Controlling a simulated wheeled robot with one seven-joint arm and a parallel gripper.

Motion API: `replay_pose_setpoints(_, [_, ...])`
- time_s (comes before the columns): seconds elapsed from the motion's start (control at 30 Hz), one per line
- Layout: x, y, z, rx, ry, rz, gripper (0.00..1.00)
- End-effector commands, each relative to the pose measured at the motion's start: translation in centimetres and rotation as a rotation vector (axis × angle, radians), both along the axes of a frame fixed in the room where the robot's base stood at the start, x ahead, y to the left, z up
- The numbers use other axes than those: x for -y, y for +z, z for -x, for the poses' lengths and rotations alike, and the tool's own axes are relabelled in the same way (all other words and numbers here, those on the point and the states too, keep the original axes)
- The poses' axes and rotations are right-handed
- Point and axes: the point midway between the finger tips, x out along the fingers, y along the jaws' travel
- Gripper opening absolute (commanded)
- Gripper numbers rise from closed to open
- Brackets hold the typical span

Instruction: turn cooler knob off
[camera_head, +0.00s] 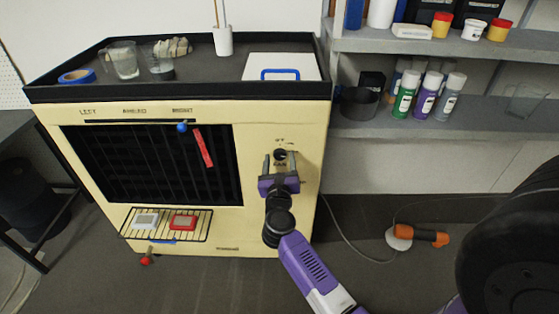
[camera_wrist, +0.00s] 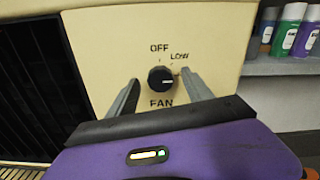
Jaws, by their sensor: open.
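The cooler (camera_head: 225,247) is a cream cabinet with a dark grille on its front. Its round black knob (camera_wrist: 160,78) is on the front panel right of the grille, with OFF printed above, LOW at upper right and FAN below. The knob also shows in the head view (camera_head: 280,154). I cannot clearly tell where its pointer stands. My gripper (camera_head: 279,163) is open in front of the panel, its two fingers on the left and right of the knob. In the wrist view a gap shows between each finger and the knob.
A blue slider (camera_head: 182,127) and a red strip (camera_head: 203,148) are on the grille. A wire rack (camera_head: 137,230) with two small items juts out below. Shelves (camera_head: 460,125) with bottles stand close on the right. An orange tool (camera_head: 427,236) lies on the floor.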

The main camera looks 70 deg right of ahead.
Motion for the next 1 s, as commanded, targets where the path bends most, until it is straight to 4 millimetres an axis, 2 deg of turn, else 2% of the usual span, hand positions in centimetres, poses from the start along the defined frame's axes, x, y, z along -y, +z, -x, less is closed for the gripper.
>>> replay_pose_setpoints(0.03, [-0.01, 0.0, 0.0, 0.0, 0.0, 0.0, 0.57])
replay_pose_setpoints(0.3, [-0.02, 0.0, 0.02, -0.001, 0.0, 0.0, 0.04])
replay_pose_setpoints(0.33, [-0.03, 0.0, 0.02, -0.001, 0.0, 0.0, 0.0])
replay_pose_setpoints(0.67, [-0.04, 0.16, 0.01, -0.046, 0.0, 0.018, 0.0])
replay_pose_setpoints(1.0, [-0.12, 0.38, -0.09, -0.262, 0.002, 0.106, 0.0])
